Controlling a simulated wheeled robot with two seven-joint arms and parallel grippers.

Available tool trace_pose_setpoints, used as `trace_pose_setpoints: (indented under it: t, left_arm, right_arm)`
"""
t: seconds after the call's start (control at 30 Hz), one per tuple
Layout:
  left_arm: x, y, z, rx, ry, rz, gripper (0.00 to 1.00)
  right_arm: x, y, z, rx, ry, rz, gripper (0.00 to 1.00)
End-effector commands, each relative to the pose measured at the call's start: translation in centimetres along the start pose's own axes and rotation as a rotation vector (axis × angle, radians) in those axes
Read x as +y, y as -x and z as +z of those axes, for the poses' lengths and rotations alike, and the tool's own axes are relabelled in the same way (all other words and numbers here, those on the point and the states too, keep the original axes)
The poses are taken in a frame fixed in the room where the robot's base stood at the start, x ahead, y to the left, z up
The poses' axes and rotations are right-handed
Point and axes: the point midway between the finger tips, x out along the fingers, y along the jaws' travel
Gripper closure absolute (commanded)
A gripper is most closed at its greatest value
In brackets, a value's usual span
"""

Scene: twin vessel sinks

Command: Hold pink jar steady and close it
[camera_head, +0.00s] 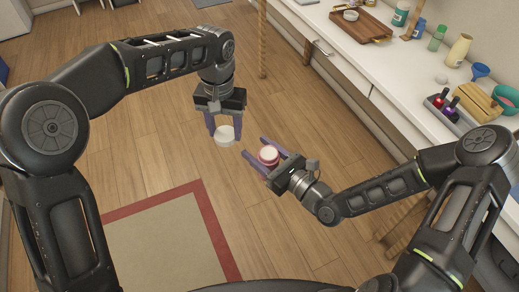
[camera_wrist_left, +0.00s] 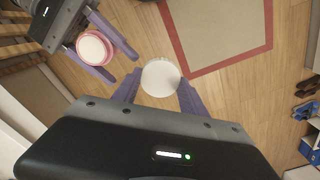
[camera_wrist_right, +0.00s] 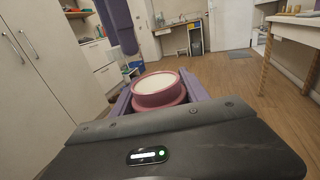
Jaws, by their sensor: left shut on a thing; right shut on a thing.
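The pink jar (camera_head: 269,156) is held in the air between the purple fingers of my right gripper (camera_head: 255,147), which is shut on it. In the right wrist view the jar (camera_wrist_right: 158,98) looks upright with a pale, whitish top. My left gripper (camera_head: 224,132) is shut on a round white lid (camera_head: 226,139), held at its fingertips. The lid also shows in the left wrist view (camera_wrist_left: 160,78), beside and apart from the jar (camera_wrist_left: 94,48). In the head view the lid is left of the jar, with a gap between them.
A white counter (camera_head: 400,90) runs along the right with a wooden tray (camera_head: 350,22), bottles, a yellow vase (camera_head: 458,51) and a wooden block (camera_head: 480,103). A beige rug with a red border (camera_head: 165,240) lies on the wooden floor. The space around both grippers is open air.

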Motion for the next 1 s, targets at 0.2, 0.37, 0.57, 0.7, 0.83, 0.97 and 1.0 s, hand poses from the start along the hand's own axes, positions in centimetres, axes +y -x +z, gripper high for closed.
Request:
trace_pose_setpoints:
  t: [0.2,0.37,0.57,0.7,0.83,0.97,1.0]
  left_arm:
    - [8.0,2.2,-0.1,0.002,-0.106,0.000,0.87]
    - [11.3,3.4,0.3,0.001,-0.133,0.001,0.87]
    - [11.6,4.4,0.9,-0.001,-0.087,0.003,0.87]
    - [11.6,4.4,1.0,0.000,-0.083,0.004,0.87]
    - [11.5,4.3,1.0,0.000,-0.083,0.004,0.87]
    - [11.5,4.1,1.0,-0.001,-0.083,0.003,0.87]
    - [11.5,3.9,1.0,-0.002,-0.083,0.003,0.87]
  right_arm:
    - [0.0,0.0,0.1,-0.001,0.000,0.000,1.00]
    - [0.0,0.0,0.1,-0.001,0.000,0.000,1.00]
    - [0.0,0.0,0.1,-0.001,0.000,0.000,1.00]
    - [0.0,0.0,0.1,-0.001,0.000,0.000,1.00]
    - [0.0,0.0,0.1,-0.001,0.000,0.000,1.00]
    - [0.0,0.0,0.1,-0.001,0.000,0.000,1.00]
    - [0.0,0.0,0.1,-0.001,0.000,0.000,1.00]
